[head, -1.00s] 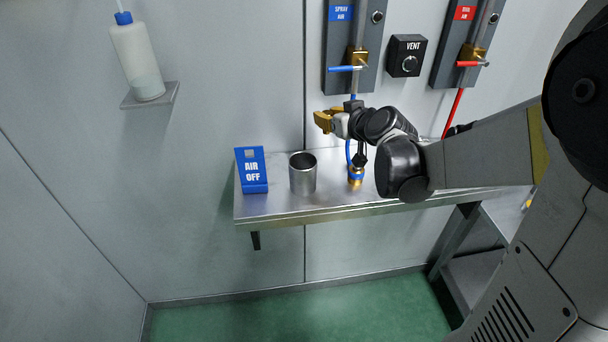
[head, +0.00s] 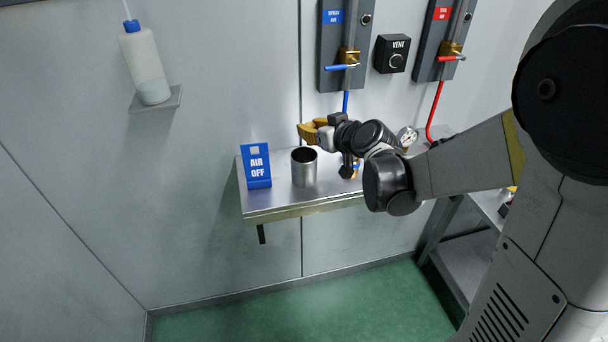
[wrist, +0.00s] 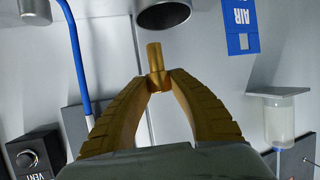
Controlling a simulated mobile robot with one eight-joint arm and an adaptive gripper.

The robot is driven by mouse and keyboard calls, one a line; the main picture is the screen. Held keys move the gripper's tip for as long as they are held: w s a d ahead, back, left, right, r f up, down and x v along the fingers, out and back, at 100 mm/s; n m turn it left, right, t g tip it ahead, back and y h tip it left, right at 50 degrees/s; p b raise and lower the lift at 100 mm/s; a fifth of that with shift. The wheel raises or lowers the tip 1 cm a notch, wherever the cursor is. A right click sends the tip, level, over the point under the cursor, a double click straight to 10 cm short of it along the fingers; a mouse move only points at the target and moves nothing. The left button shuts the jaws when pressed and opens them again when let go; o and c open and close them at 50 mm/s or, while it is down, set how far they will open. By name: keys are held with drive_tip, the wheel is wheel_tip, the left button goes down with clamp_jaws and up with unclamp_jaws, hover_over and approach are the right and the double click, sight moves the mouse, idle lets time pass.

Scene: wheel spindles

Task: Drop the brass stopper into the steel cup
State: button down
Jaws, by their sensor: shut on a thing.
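The brass stopper (wrist: 155,62) shows in the wrist view, clamped between the tips of my yellow-brown fingers. My gripper (wrist: 157,80) is shut on it. In the head view my gripper (head: 302,133) is above the shelf, close to the steel cup and over its rear rim side; the stopper cannot be made out there. The steel cup (head: 304,172) stands upright and open on the steel shelf. Its dark mouth also shows at the top of the wrist view (wrist: 164,15), apart from the stopper.
A blue AIR OFF sign (head: 256,167) stands left of the cup on the shelf (head: 275,208). A blue and brass fitting, partly hidden by my arm, is right of the cup. A blue hose (wrist: 77,55), valve panels, a vent box (head: 390,54) and a bottle (head: 143,65) are on the wall.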

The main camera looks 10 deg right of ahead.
drive_tip(key=shift+f, duration=0.5)
drive_tip(key=shift+r, duration=0.1)
drive_tip(key=c, duration=1.2)
unclamp_jaws()
drive_tip(key=shift+s, duration=0.1)
drive_tip(key=v, duration=1.2)
drive_tip(key=shift+d, duration=0.1)
